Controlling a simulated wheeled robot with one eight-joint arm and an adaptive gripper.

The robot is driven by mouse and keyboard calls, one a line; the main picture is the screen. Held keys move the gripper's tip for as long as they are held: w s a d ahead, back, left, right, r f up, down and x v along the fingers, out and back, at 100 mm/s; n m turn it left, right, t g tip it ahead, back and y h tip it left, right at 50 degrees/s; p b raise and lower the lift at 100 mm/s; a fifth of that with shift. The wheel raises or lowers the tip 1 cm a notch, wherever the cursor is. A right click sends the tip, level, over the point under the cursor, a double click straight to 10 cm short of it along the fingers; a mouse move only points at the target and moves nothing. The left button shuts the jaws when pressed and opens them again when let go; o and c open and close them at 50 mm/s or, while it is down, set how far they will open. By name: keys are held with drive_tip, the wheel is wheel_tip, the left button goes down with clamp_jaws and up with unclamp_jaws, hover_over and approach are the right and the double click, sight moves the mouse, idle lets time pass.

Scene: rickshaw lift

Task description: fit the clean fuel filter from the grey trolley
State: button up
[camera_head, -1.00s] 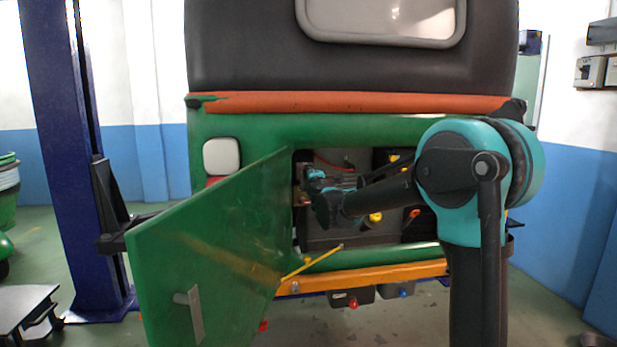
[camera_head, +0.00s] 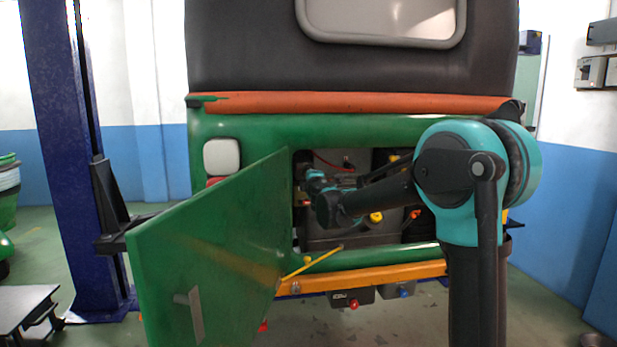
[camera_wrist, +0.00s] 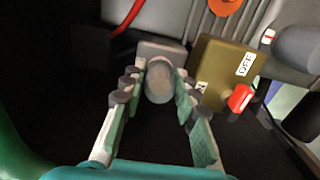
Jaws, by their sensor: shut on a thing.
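In the wrist view my gripper (camera_wrist: 159,82) has its two fingers closed on a pale, rounded fuel filter (camera_wrist: 158,84), seen end-on. I cannot tell from its end whether it is clean. A grey block (camera_wrist: 160,51) lies just beyond it; whether they touch is unclear. To the right is a brass fuel tap (camera_wrist: 222,72) with an "OFF" label and a red lever (camera_wrist: 240,97). In the head view my gripper (camera_head: 306,186) is inside the open rear bay (camera_head: 335,228), largely hidden by my wrist.
The green rear door (camera_head: 215,245) hangs open to the left of the bay, held by a yellow stay (camera_head: 310,261). A yellow cap (camera_head: 376,217) is in the bay. A blue lift post (camera_head: 70,150) stands at left. The grey trolley is not clearly identifiable.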

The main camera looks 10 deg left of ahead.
drive_tip(key=shift+w, duration=0.25)
idle(0.6)
